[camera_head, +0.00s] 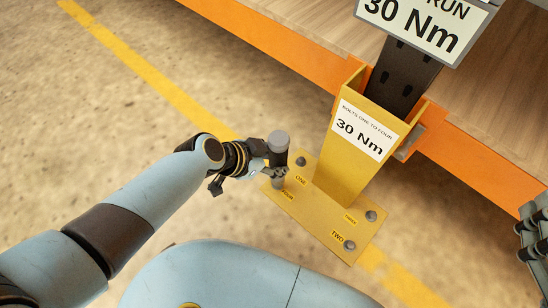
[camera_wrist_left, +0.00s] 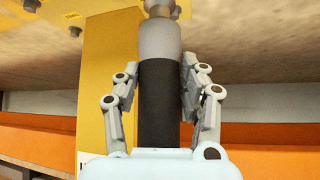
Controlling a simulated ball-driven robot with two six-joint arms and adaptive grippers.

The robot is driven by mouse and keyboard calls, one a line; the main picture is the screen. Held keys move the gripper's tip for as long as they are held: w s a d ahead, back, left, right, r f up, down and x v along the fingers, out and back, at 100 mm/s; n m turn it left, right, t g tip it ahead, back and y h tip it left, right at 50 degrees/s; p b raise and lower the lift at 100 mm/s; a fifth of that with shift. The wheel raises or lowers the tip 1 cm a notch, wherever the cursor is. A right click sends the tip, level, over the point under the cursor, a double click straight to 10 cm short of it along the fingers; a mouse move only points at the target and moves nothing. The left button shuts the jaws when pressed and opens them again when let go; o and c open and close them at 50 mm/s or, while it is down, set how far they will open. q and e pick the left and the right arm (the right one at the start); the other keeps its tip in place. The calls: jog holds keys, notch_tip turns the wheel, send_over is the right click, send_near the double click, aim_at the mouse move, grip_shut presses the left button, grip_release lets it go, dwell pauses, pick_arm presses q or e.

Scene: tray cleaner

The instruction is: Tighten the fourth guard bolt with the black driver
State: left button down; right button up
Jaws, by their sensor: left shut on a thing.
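My left gripper (camera_head: 272,172) is shut on the black driver (camera_head: 279,143), which stands roughly upright at the guard's FOUR corner. In the left wrist view the driver's black grip (camera_wrist_left: 158,105) is between the fingers, with a grey collar beyond it. The yellow guard (camera_head: 343,178) has a foot plate marked ONE to FOUR. Bolt one (camera_head: 301,161), bolt three (camera_head: 371,216) and bolt two (camera_head: 349,245) show. The fourth bolt is hidden by the driver and gripper, so I cannot tell whether the tip touches it. My right gripper (camera_head: 532,236) is partly cut off at the right edge.
The guard stands by an orange beam (camera_head: 268,40) under a wooden top (camera_head: 320,22). A "30 Nm" sign (camera_head: 424,27) is above it, and a "BOLTS ONE TO FOUR 30 Nm" label (camera_head: 365,130) is on its face. The floor to the left is clear, with a yellow line (camera_head: 140,62).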

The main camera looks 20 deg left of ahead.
pick_arm(q)
jog(key=shift+f+b, duration=0.3)
jog(key=shift+f, duration=0.3)
jog(key=shift+f+b, duration=0.25)
jog(key=shift+b, duration=0.25)
jog(key=shift+f, duration=0.25)
jog(key=shift+f+b, duration=0.2)
jog(key=shift+b, duration=0.25)
pick_arm(e)
jog(key=w+a+r+n+t+y, duration=0.1)
jog(key=r+t+y, duration=0.1)
jog(key=r, duration=0.6)
jog(key=w+a+r+n+t+y, duration=0.1)
jog(key=w+r+t, duration=0.1)
jog(key=r+t, duration=0.3)
jog(key=shift+w+r+n+t+y, duration=0.2)
jog(key=shift+r+n+t+y, duration=0.15)
jog(key=shift+r, duration=1.55)
jog(key=shift+f, duration=0.4)
